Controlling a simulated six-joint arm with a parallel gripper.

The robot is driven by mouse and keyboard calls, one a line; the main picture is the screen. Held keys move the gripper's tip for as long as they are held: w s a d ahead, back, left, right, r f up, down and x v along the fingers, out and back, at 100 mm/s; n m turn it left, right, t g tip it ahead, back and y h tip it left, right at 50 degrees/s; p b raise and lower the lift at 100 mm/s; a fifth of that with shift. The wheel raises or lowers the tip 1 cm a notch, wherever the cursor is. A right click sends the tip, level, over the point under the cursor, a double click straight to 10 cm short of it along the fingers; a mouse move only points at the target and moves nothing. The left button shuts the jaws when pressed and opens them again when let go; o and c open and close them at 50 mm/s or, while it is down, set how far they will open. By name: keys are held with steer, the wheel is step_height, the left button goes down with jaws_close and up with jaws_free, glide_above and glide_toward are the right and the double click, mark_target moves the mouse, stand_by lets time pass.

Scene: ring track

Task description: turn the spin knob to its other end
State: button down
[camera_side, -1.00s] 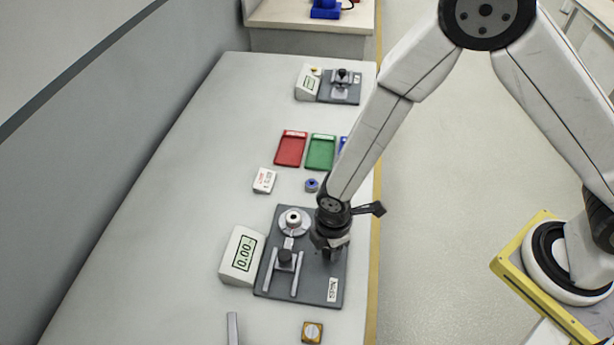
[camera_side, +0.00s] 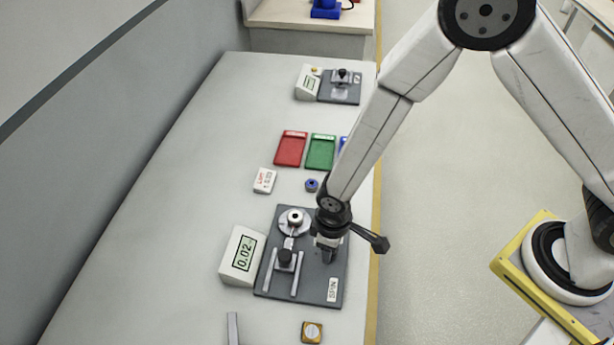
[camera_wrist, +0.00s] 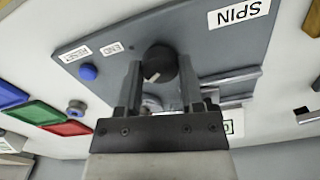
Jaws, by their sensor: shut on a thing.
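The spin knob (camera_wrist: 160,63) is round and black with a pale pointer mark. It stands on the dark grey plate (camera_wrist: 130,50), which carries a "SPIN" label (camera_wrist: 239,14). My gripper (camera_wrist: 162,75) has one finger on each side of the knob and is shut on it. In the side view my gripper (camera_side: 327,254) points down onto the right part of the same plate (camera_side: 318,275) and hides the knob. The display box (camera_side: 242,256) at the plate's left reads about 0.02.
On the plate are a round white-topped post (camera_side: 294,217), a black piece (camera_side: 285,257) between rails, and a blue button (camera_wrist: 88,72). Red (camera_side: 291,148) and green (camera_side: 320,152) trays, a small white box (camera_side: 264,181) and a yellow-brown block (camera_side: 312,332) lie around it.

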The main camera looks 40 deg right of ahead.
steer(key=m, duration=0.6)
steer(key=shift+m, duration=0.3)
steer(key=m, duration=0.6)
stand_by(0.3)
steer(key=shift+c, duration=1.1)
jaws_free()
steer(key=shift+r, duration=0.15)
steer(key=shift+r, duration=3.8)
